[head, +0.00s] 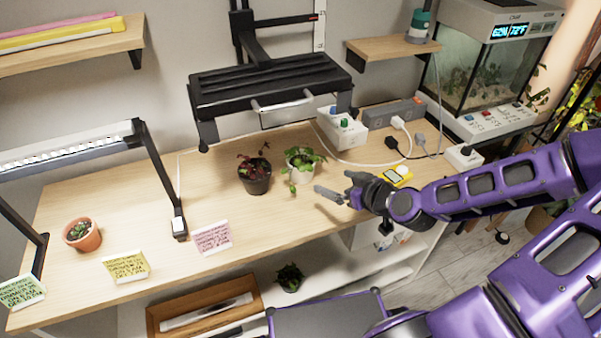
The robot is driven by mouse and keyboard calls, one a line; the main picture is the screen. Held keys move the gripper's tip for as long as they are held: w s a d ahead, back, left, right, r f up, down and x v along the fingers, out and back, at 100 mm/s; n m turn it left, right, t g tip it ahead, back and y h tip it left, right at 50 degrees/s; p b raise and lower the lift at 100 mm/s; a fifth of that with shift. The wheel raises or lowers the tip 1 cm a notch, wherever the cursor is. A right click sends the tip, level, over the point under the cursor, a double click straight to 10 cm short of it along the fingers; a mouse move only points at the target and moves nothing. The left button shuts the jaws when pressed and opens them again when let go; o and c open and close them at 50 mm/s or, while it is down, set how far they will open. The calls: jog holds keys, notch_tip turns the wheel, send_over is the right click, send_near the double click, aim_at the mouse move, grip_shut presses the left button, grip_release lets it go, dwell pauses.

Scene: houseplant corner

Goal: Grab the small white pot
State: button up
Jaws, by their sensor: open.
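The small white pot (301,174) stands upright on the wooden bench, with a leafy green plant (305,157) in it. One stem hangs over its front left side. My gripper (335,185) is to the right and slightly in front of the pot, with its fingers apart and pointing left toward it. The fingers look empty, and a small gap shows between them and the pot. My purple arm reaches in from the right.
A dark pot with a reddish plant (256,180) stands close on the white pot's left. A black lamp or shelf unit (268,85) hangs above. Cables and a power strip (392,113) lie behind right. A terracotta pot (82,236) is far left. The front bench middle is fairly clear.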

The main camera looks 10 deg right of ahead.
aim_at(309, 173)
jog(key=b+x, duration=0.3)
jog(key=x, duration=0.7)
jog(key=shift+a+f+b, duration=0.1)
jog(key=shift+b, duration=0.2)
jog(key=shift+b+x, duration=0.35)
jog(key=shift+x, duration=2.8)
jog(key=shift+c, duration=0.2)
